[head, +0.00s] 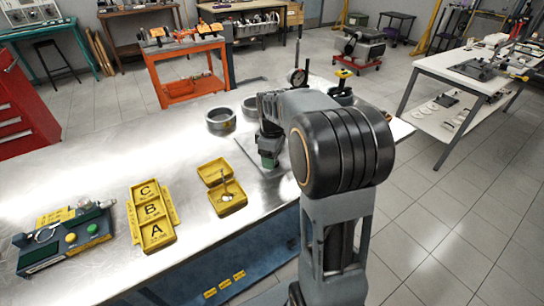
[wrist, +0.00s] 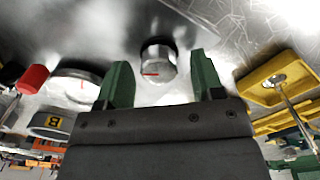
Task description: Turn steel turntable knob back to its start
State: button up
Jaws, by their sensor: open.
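A short steel knob (wrist: 157,70) with a dark base and a red mark on its face stands in the upper middle of the wrist view. My gripper (wrist: 160,60) is open, with one green finger on each side of the knob and a visible gap to each. In the head view my gripper (head: 268,160) points down over the steel bench, and the knob is hidden there. A pale round disc (wrist: 80,84) with a red mark lies left of the knob in the wrist view. I cannot tell whether it is the turntable.
Two steel rings (head: 220,121) (head: 251,106) stand behind my gripper on the bench (head: 105,105). An open yellow box (head: 230,208) holding a valve-like part lies to the front left. A yellow A-B-C tray (head: 152,228) and a green-based device (head: 65,245) lie farther left.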

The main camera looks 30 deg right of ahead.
jog(key=shift+f, duration=0.1)
jog(key=shift+c, duration=0.2)
jog(key=c, duration=0.9)
